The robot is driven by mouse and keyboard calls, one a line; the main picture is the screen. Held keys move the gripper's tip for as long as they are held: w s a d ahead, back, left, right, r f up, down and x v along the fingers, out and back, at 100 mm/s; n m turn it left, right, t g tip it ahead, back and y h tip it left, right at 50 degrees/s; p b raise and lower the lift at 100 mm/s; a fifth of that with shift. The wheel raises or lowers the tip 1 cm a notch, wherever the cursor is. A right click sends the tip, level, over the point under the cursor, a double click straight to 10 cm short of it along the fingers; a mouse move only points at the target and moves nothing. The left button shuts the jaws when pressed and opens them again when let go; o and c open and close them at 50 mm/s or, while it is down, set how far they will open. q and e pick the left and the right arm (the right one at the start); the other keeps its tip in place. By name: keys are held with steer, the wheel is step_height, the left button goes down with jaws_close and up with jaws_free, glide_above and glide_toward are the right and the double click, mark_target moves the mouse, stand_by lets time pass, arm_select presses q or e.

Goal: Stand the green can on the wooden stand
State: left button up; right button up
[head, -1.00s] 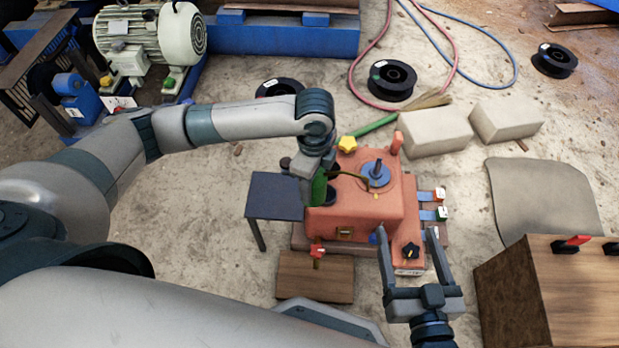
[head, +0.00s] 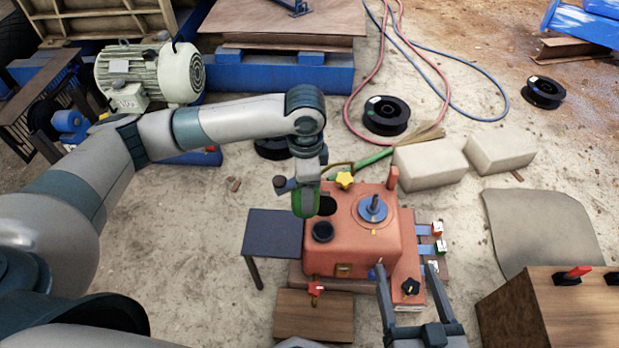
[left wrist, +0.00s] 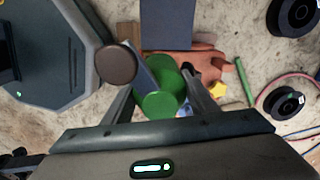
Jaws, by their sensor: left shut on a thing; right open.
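My left gripper (head: 309,185) is shut on the green can (head: 307,203). It holds the can in the air beside the left back part of the red machine (head: 390,240). In the left wrist view the green can (left wrist: 160,104) shows as a round green end between the fingers. The wooden stand (head: 313,316), a low brown block, is on the floor in front of the machine, well nearer than the can. My right gripper (head: 408,272) is open and empty at the machine's front right, its fingers on either side of a black knob in the picture.
A dark small table (head: 273,234) stands left of the machine. A red star knob (head: 316,289) is at the machine's front, close to the stand. A wooden box (head: 555,300) with switches is at the right. Pale blocks (head: 430,165) and a hose lie behind.

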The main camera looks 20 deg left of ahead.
arm_select(q)
steer(key=w+a+r+n, duration=0.1)
steer(key=a+r+n, duration=0.1)
steer(key=r+n, duration=0.4)
steer(key=w+a+r+n, duration=0.2)
steer(key=r+n, duration=0.5)
steer(key=r, duration=0.1)
steer(key=shift+r, duration=0.35)
steer(key=shift+w, duration=0.1)
